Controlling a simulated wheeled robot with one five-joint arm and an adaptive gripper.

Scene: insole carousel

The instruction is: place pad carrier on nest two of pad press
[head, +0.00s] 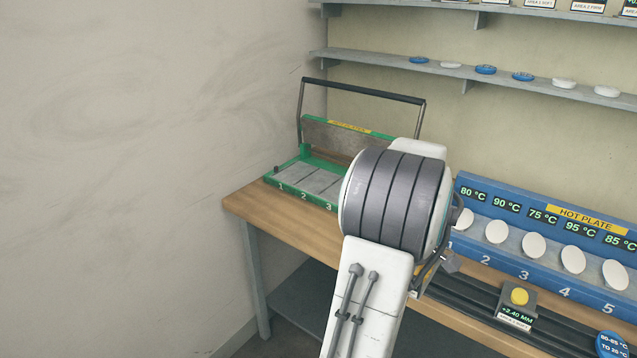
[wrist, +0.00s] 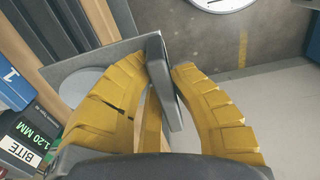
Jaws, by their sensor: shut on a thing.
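The green pad press (head: 285,178) stands at the left end of the bench with its dark handle bar raised. Its grey nests are numbered 1, 2 and 3 along the front edge; nest two (head: 316,181) looks bare. In the wrist view my gripper (wrist: 161,68) has its yellow fingers closed on a dark upright piece of what looks like the pad carrier. The carrier's grey plate (wrist: 112,55) and a pale round pad (wrist: 78,84) show behind the left finger. In the head view my arm hides the gripper and the press's right part.
A blue hot plate unit (head: 530,212) with temperature displays and white oval pads stands right of my arm. A yellow-topped gauge (head: 519,297) is in front of it. Shelves (head: 520,76) with blue and white discs hang above. The wooden bench top (head: 250,203) is bare by the press.

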